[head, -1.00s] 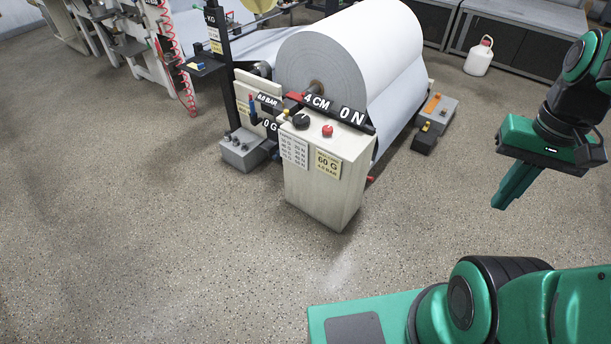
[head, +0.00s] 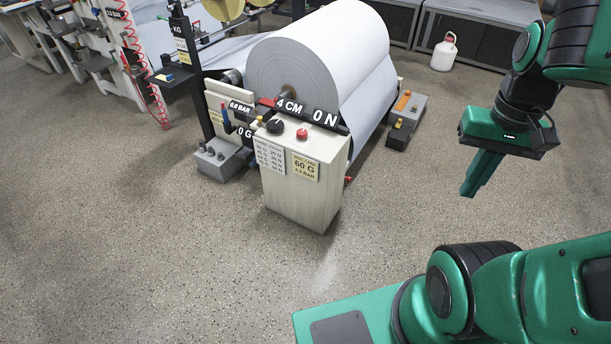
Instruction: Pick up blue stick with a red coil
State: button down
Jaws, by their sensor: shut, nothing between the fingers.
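A red coil (head: 133,55) hangs down the white machine frame at the upper left. I cannot make out a blue stick on it at this size. A small upright blue lever (head: 226,115) stands on the roll stand, left of the control console and apart from the red coil. My gripper (head: 471,192) is at the right, pointing down and slightly left. Its green fingers are shut with nothing between them. It hangs in the air over open floor, far from both the coil and the lever.
The pale control console (head: 302,185) with knobs stands in the middle, in front of a large white paper roll (head: 318,62). A grey box (head: 406,108) is on the floor right of the roll. A white jug (head: 444,50) stands at the back. The speckled floor (head: 130,230) in front is clear.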

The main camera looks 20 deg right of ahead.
aim_at(224, 112)
jog(key=k, duration=0.5)
jog(key=z, duration=0.05)
jog(key=i, duration=1.55)
jog(key=u, duration=0.55)
jog(key=k, duration=1.25)
jog(key=u, duration=0.6)
jog(key=i, duration=1.1)
jog(key=u, duration=0.45)
